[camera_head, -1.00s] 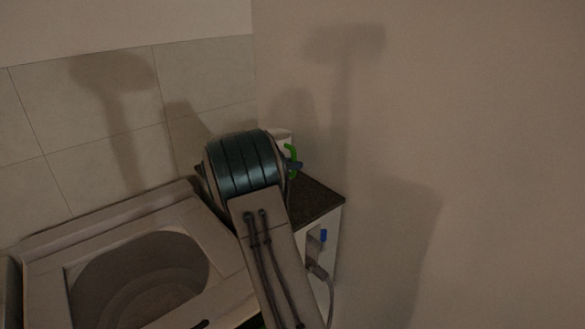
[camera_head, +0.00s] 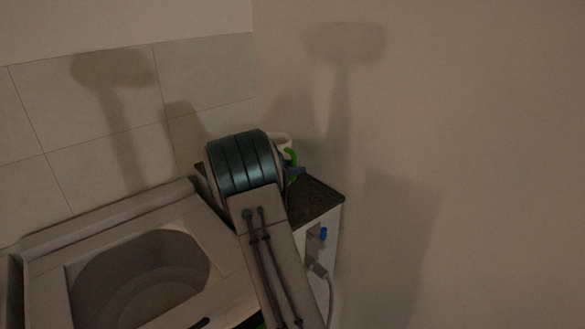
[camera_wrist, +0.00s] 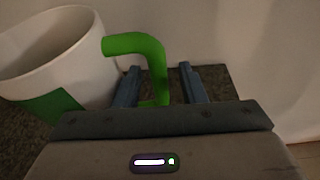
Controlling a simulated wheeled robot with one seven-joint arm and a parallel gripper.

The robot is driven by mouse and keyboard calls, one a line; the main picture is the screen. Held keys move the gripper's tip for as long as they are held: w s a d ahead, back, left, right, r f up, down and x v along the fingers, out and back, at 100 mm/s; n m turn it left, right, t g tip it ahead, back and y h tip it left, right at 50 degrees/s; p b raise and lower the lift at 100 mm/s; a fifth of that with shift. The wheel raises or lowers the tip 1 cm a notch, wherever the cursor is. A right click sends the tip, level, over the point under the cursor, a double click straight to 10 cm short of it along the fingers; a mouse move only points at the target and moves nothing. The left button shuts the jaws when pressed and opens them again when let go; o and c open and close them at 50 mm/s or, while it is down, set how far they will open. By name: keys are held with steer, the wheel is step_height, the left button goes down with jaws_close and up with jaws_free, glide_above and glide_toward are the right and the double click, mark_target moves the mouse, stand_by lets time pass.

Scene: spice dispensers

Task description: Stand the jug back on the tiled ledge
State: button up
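The jug (camera_wrist: 85,75) is white with a green patch and a green handle (camera_wrist: 157,65). In the wrist view it is at the left, over the dark speckled ledge (camera_wrist: 217,80); its base is hidden. It looks about upright. My gripper (camera_wrist: 160,75) is open, with one blue-grey finger on each side of the handle and gaps visible. In the head view, the jug (camera_head: 282,141) shows partly behind my arm, on the dark ledge (camera_head: 318,198) in the corner. One finger of my gripper (camera_head: 297,170) shows beside the handle.
A pale basin unit (camera_head: 185,215) with a deep round hollow stands left of the ledge. A tiled wall (camera_head: 100,150) is behind, and a plain wall (camera_head: 470,150) is close at the right. A blue-tipped fitting (camera_head: 323,235) is on the ledge's front side.

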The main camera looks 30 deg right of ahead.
steer(key=b+v, duration=0.2)
steer(key=v, duration=1)
steer(key=s+a+f+m+y, duration=0.1)
steer(key=s+a+m+y, duration=0.3)
steer(key=s, duration=0.7)
steer(key=s+a+f+m+y, duration=0.1)
steer(key=s+a+m+y, duration=0.4)
steer(key=s+a+m, duration=0.3)
steer(key=s+a+f+m+t+y, duration=0.1)
steer(key=s+a+m+y, duration=0.4)
steer(key=s, duration=0.9)
steer(key=a+f+m, duration=0.1)
steer(key=m, duration=0.1)
steer(key=shift+a+m, duration=0.3)
steer(key=shift+m, duration=0.1)
